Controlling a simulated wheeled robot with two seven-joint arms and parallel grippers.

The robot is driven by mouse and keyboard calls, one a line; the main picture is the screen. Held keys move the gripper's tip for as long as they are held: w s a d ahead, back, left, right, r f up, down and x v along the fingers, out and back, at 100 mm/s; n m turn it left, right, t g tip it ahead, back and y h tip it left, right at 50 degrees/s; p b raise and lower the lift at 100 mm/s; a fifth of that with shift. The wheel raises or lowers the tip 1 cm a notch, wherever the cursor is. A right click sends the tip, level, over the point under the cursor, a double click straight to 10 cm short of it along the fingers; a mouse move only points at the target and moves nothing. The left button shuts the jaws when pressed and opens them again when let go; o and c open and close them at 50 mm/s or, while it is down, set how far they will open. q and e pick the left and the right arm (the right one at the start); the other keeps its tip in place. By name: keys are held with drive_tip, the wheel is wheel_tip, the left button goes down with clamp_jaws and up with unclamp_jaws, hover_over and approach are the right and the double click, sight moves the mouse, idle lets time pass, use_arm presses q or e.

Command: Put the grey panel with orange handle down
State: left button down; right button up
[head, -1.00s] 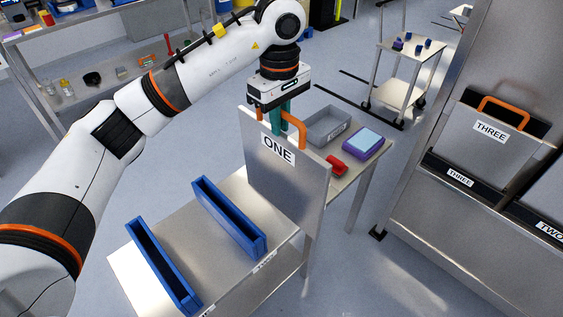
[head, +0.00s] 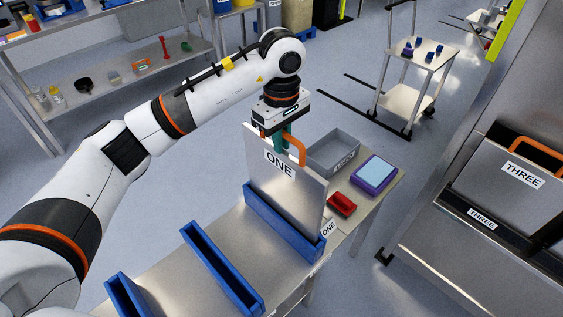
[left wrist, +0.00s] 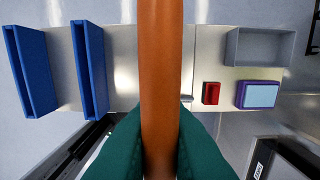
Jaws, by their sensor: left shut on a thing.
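The grey panel (head: 284,187), labelled ONE, hangs upright from my left gripper (head: 286,138). The green fingers are shut on its orange handle (head: 296,148), which also fills the middle of the left wrist view (left wrist: 160,80). The panel's lower edge is hidden behind the front wall of the farthest blue slotted holder (head: 283,230), so it appears to stand in that slot. Whether it touches the slot bottom I cannot tell. A label ONE (head: 328,228) is at that holder's right end. My right gripper is not in view.
Two empty blue holders, one in the middle (head: 222,268) and one nearer (head: 128,298), stand on the metal bench. A red object (head: 341,204), a purple-and-blue box (head: 374,174) and a grey bin (head: 333,152) lie beyond the panel. A panel THREE (head: 515,185) is at right.

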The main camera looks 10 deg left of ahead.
use_arm(q)
drive_tip(key=shift+w+f+p, duration=0.1)
drive_tip(key=shift+f+p, duration=0.55)
drive_tip(key=shift+f, duration=1.85)
drive_tip(key=c, duration=1.5)
unclamp_jaws()
drive_tip(key=shift+o, duration=0.2)
drive_tip(key=b, duration=0.3)
approach(282, 156)
drive_tip(key=shift+w+a, duration=0.15)
drive_tip(key=shift+w, duration=0.45)
drive_tip(key=shift+r, duration=0.5)
